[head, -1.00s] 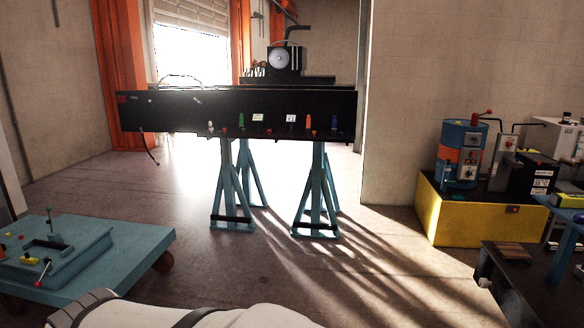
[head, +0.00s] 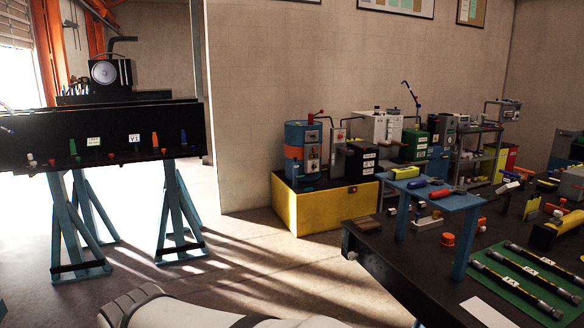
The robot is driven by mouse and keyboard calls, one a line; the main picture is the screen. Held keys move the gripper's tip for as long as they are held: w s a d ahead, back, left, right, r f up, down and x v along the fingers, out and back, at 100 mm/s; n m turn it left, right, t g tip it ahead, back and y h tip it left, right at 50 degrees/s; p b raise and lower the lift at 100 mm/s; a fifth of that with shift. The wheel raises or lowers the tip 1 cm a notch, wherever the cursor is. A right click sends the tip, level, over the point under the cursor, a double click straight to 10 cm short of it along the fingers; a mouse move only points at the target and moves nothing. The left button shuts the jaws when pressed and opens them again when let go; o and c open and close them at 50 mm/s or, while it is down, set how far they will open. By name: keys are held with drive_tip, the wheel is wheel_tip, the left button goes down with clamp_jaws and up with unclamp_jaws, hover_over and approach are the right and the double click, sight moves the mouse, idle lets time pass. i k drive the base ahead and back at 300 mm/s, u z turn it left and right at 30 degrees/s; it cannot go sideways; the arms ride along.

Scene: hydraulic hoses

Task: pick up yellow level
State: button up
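A small yellow bar-shaped object (head: 405,173), possibly the yellow level, lies on top of the small blue stand (head: 432,196) at the right. A larger yellow and black object (head: 551,233) sits on the dark workbench at the far right; I cannot tell from here which one is the level. A white link of my arm crosses the bottom of the view. My gripper is not in view, so its state is hidden.
The dark workbench (head: 387,240) carries a green mat (head: 510,290) with black hoses, an orange cap (head: 448,239) and red and blue tools. A yellow crate (head: 320,210) stands behind it. A black beam (head: 100,140) rests on blue trestles at left. Open floor lies between.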

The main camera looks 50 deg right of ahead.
sight(414, 172)
drive_tip(key=z, duration=1.25)
drive_tip(key=i, duration=2.35)
drive_tip(key=z, duration=3.2)
